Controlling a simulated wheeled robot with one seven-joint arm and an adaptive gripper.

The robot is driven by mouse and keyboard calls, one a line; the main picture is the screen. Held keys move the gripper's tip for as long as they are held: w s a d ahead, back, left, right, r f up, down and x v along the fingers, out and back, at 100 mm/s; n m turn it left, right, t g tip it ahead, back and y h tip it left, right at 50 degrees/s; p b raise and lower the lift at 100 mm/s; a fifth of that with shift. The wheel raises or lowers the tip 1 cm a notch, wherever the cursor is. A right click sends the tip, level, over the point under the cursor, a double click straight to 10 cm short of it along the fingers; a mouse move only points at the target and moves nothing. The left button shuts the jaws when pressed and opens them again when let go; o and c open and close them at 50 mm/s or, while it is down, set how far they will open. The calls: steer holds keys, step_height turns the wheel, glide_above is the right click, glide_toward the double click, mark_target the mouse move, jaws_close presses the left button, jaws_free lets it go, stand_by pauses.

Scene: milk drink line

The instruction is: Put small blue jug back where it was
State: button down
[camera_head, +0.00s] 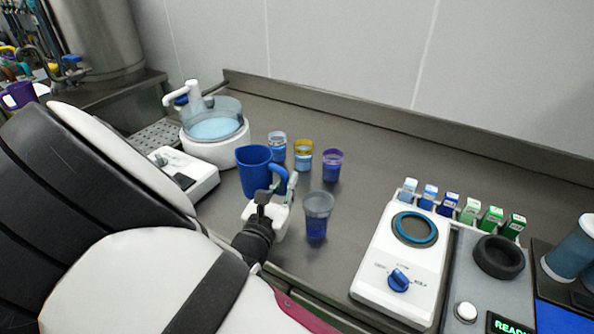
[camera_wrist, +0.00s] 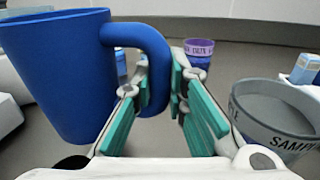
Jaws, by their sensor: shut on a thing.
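The small blue jug (camera_head: 256,172) is upright at the middle of the counter in the head view. Its handle points right, and it also fills the left of the wrist view (camera_wrist: 58,70). My gripper (camera_head: 283,190) is at the jug's handle; in the wrist view its teal-padded fingers (camera_wrist: 160,95) stand on either side of the handle, shut on it. Whether the jug's base touches the counter is hard to tell, as my gripper hides part of it.
A grey-rimmed sample cup (camera_head: 318,214) stands close right of my gripper. Small cups with clear (camera_head: 277,146), yellow (camera_head: 303,155) and purple (camera_head: 332,165) rims stand behind. A white basin machine (camera_head: 214,135) is at left, a white dial device (camera_head: 402,262) at right.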

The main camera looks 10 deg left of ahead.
steer(key=shift+f, duration=1.65)
steer(key=shift+f, duration=0.15)
steer(key=c, duration=1.6)
jaws_free()
steer(key=s, duration=0.4)
steer(key=s+a, duration=0.1)
steer(key=s, duration=0.7)
steer(key=shift+a, duration=0.3)
steer(key=shift+w, duration=0.1)
